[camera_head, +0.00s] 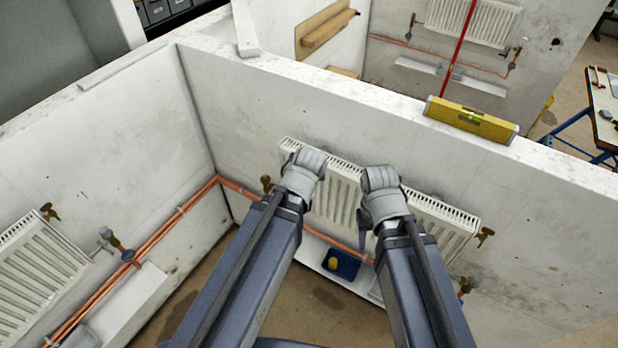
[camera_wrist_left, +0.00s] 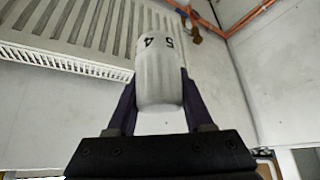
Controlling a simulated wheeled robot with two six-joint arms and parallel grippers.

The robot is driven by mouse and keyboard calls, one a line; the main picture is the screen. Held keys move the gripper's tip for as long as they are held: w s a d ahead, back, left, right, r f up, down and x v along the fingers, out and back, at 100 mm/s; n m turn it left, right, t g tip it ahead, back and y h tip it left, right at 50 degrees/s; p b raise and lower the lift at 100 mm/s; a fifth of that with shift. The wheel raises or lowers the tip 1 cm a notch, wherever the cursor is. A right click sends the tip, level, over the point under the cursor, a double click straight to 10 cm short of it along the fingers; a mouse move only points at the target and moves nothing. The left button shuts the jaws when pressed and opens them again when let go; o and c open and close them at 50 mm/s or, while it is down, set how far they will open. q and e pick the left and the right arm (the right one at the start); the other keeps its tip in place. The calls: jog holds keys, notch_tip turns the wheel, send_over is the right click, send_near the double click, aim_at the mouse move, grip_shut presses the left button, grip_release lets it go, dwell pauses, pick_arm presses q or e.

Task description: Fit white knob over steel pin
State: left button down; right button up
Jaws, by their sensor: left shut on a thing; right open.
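The white knob (camera_wrist_left: 160,65) is a ribbed cylinder with dark digits, held between the two dark fingers of my left gripper (camera_wrist_left: 158,90) in the left wrist view. In the head view my left gripper (camera_head: 303,172) is in front of the white radiator (camera_head: 340,200), and the knob is hidden there. A brass valve (camera_wrist_left: 195,32) shows beyond the knob in the wrist view, apart from it. I cannot make out the steel pin. My right gripper (camera_head: 380,190) is open in front of the radiator, its fingers mostly hidden.
Copper pipes (camera_head: 180,212) run along the walls, and another brass fitting (camera_head: 485,236) is at the radiator's right end. A blue tray (camera_head: 341,264) lies below. A yellow level (camera_head: 470,119) rests on the wall top. Another radiator (camera_head: 40,262) hangs at left.

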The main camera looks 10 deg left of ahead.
pick_arm(q)
jog(key=shift+f, duration=0.1)
notch_tip(320, 180, down, 22)
jog(key=b, duration=2.2)
jog(key=shift+w+a, duration=0.1)
